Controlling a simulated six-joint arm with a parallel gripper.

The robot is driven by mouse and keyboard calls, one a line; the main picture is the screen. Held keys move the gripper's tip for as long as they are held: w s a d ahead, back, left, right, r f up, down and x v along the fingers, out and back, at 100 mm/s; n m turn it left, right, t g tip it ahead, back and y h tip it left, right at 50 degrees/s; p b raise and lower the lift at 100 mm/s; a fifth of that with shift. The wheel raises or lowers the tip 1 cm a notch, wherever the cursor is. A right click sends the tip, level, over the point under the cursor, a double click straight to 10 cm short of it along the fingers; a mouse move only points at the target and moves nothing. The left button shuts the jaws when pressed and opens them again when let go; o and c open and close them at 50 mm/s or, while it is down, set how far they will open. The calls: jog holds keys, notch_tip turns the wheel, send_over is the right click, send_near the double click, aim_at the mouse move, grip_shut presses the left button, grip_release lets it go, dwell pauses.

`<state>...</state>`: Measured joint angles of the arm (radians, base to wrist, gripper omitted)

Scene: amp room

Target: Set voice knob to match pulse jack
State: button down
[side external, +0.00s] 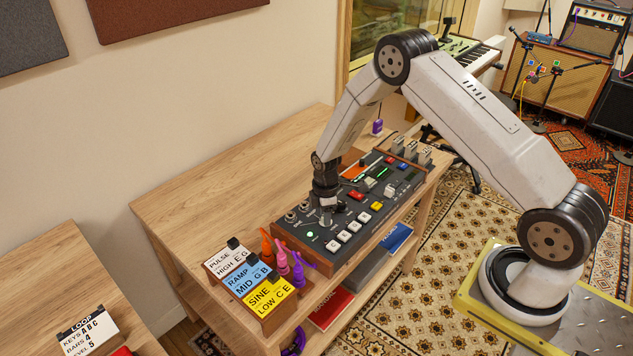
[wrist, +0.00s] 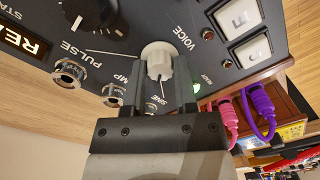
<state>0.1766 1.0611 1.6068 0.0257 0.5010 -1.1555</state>
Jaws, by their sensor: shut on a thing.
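The white voice knob (wrist: 157,58) sits on the dark console panel beside the VOICE lettering. My gripper (wrist: 160,74) is shut on it, one finger on each side; in the side view my gripper (side external: 326,213) reaches down to the console's left part and hides the knob. A thin dark mark on the knob's near side seems to point toward the SINE lettering. The pulse jack (wrist: 69,73), a metal socket, is at the left by the PULSE lettering, with a white line running from there toward the knob.
White keys (side external: 342,236) and a lit green lamp (side external: 309,234) are close to my gripper. A card rack (side external: 263,323) with PULSE, RAMP and SINE cards, and orange, pink and purple plugs (side external: 298,268), stand left of the console (side external: 284,240).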

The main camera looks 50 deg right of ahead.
jog(key=m, duration=1.2)
jog(key=shift+r+m+t, duration=0.1)
jog(key=shift+m+t, duration=0.2)
jog(key=shift+m, duration=1.8)
jog(key=shift+c, duration=2)
grip_release()
